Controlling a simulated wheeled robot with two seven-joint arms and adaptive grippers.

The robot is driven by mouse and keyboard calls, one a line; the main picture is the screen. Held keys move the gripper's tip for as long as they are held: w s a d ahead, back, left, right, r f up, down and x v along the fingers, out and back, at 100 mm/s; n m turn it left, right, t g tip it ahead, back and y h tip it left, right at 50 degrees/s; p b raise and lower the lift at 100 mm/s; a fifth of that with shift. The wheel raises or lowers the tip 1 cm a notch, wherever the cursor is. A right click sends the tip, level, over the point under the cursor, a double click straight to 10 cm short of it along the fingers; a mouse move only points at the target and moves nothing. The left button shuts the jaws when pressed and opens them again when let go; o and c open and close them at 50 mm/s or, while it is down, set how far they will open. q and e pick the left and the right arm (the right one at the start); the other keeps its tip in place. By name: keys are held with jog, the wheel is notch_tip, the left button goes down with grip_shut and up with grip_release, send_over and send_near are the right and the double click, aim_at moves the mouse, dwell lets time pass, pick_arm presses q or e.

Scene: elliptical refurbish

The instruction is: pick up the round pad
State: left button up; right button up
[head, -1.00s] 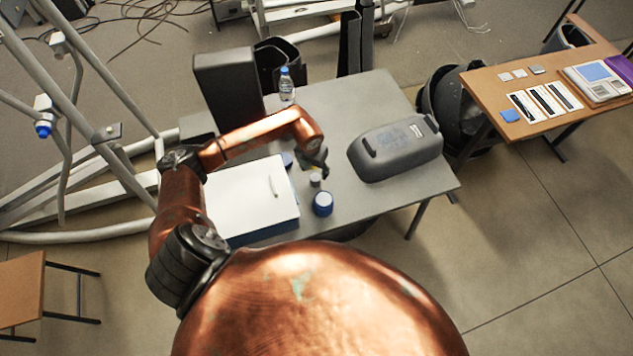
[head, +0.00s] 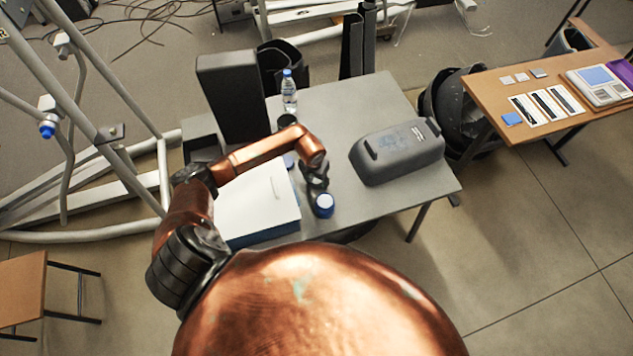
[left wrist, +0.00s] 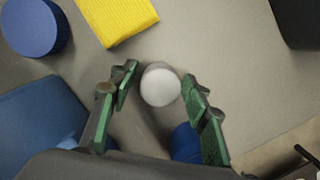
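A small round grey piece with a pale top, which looks like the round pad (left wrist: 160,84), stands on the grey table. In the left wrist view it is between the tips of my left gripper (left wrist: 160,78), with a narrow gap visible on each side. The green-padded fingers are spread. In the head view my left gripper (head: 318,184) points down over the table and hides the pad. My right gripper is in neither view.
A blue round piece (left wrist: 34,26) and a yellow block (left wrist: 118,16) lie nearby. A white-topped box (head: 255,205) is left, a grey case (head: 398,152) right, a bottle (head: 289,92) behind.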

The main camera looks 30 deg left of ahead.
pick_arm(q)
jog(key=c, duration=0.9)
jog(key=shift+o, duration=0.2)
notch_tip(320, 180, up, 10)
jog(key=o, duration=0.4)
jog(key=c, duration=0.4)
